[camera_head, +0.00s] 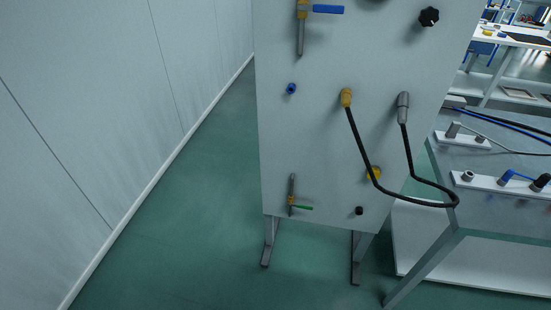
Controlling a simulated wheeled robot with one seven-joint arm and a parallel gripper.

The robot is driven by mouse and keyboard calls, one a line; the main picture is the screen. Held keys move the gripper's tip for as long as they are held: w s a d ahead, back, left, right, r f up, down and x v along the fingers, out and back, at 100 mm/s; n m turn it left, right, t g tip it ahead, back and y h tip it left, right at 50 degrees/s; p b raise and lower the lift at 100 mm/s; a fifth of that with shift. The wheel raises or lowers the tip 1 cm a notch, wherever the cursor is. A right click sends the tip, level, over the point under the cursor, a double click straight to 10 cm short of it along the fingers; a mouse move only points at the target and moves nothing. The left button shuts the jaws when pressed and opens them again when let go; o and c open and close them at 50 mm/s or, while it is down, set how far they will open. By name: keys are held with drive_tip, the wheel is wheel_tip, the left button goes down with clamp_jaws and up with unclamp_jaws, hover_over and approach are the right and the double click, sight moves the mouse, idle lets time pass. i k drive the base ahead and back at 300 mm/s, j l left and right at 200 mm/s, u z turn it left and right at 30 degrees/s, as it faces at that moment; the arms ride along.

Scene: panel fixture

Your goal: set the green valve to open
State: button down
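The green valve (301,207) is low on the left of the pale upright panel (320,145). Its green lever points right, roughly level, across a short upright grey pipe with a brass-coloured body. The lever looks crosswise to the pipe. A second valve with a blue lever (328,9) sits at the panel's top left, also with its lever pointing right across its pipe. My gripper is not in view.
A black hose (362,150) hangs from a yellow fitting (346,97) and a grey fitting (403,100), looping right towards a grey table (500,215). A wall (120,110) stands left. Green floor (200,230) between wall and panel is clear.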

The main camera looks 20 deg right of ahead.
sight(300, 206)
drive_tip(key=i+l, duration=0.2)
drive_tip(key=i, duration=0.2)
drive_tip(key=i+l+z, duration=0.1)
drive_tip(key=i, duration=0.3)
drive_tip(key=l, duration=0.1)
